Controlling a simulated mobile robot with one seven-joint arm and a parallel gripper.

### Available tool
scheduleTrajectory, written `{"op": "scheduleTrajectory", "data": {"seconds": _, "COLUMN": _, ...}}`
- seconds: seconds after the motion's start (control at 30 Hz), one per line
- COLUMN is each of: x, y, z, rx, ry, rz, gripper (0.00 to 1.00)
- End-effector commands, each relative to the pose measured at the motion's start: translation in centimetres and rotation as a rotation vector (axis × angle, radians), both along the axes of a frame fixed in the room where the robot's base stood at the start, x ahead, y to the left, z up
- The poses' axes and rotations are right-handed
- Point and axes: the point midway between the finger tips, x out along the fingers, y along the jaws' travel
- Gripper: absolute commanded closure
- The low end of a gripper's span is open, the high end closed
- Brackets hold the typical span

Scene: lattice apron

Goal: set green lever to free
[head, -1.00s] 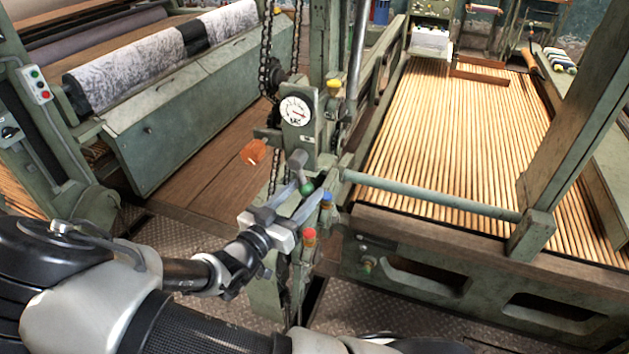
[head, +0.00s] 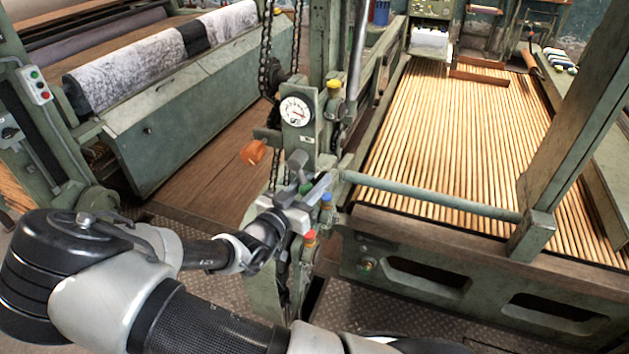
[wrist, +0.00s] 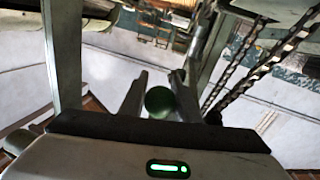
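The green lever's round knob (head: 305,188) shows at the control post in the head view, partly covered by my gripper (head: 303,191). In the wrist view the green knob (wrist: 160,101) sits between the two fingers of my gripper (wrist: 158,86), a little nearer the right one. The fingers stand apart on either side of it; I cannot tell whether either touches it. The lever's shaft is mostly hidden, and no marking for its positions can be read.
A blue knob (head: 326,199) and a red knob (head: 309,237) sit close to my gripper. Chains (wrist: 260,65) hang on the right in the wrist view. A rail (head: 430,195) runs rightward.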

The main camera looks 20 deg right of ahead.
Motion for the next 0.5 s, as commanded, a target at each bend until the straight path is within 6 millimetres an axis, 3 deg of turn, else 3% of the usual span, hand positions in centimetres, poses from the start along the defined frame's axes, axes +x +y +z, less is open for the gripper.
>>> {"op": "scheduleTrajectory", "data": {"seconds": 0.5, "x": -0.49, "y": -0.63, "z": 0.45, "rx": -0.086, "ry": 0.064, "rz": -0.001, "gripper": 1.00}}
